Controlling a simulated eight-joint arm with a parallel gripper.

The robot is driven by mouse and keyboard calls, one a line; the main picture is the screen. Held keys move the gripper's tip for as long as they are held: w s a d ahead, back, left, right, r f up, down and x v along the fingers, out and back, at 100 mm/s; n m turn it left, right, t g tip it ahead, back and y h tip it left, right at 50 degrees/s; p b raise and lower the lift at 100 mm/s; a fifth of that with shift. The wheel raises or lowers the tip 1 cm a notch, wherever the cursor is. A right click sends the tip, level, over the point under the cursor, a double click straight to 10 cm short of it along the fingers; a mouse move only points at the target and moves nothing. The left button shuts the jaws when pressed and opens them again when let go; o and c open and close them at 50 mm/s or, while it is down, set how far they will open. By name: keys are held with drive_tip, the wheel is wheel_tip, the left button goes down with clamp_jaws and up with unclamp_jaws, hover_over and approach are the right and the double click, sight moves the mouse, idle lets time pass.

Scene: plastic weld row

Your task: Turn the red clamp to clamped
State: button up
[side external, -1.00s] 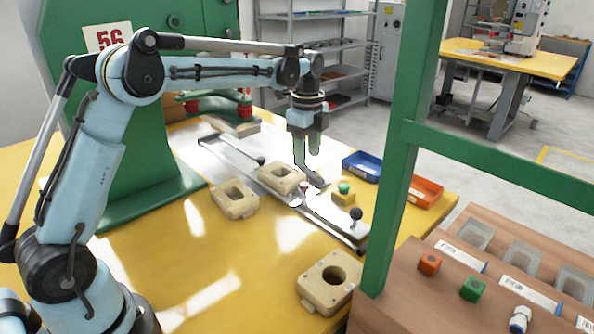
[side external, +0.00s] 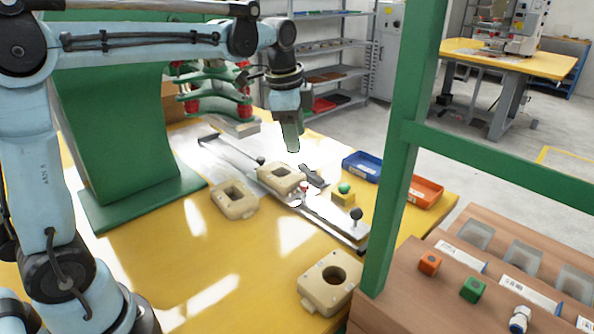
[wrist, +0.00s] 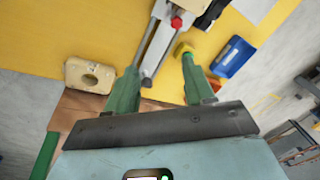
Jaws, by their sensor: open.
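The red clamp shows as a small red-tipped part (side external: 304,187) beside the beige block (side external: 280,179) on the metal slide (side external: 325,209) in the side view. In the wrist view its red knob (wrist: 176,23) is near the top centre, with white and dark parts close by. I cannot tell for certain whether it is clamped. My gripper (side external: 291,140) is above the slide, apart from the clamp. In the wrist view my gripper (wrist: 160,90) has its two green fingers spread with nothing between them.
A yellow block with a green button (side external: 343,194) stands right of the slide. Blue (side external: 361,166) and orange (side external: 425,191) trays lie beyond. Loose beige blocks (side external: 235,200) (side external: 328,283) rest on the yellow table. A green post (side external: 400,150) stands at right.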

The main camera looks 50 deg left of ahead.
drive_tip(key=s+d+f+n+t, duration=0.1)
drive_tip(key=s+f+n+t, duration=0.1)
drive_tip(key=s+n, duration=0.3)
drive_tip(key=s+d+f+n+t, duration=0.2)
drive_tip(key=s+f+n, duration=0.2)
drive_tip(key=s, duration=0.5)
drive_tip(key=shift+s+d+n+t, duration=0.3)
drive_tip(key=shift+s+n, duration=0.1)
drive_tip(key=shift+n, duration=0.4)
idle(1.0)
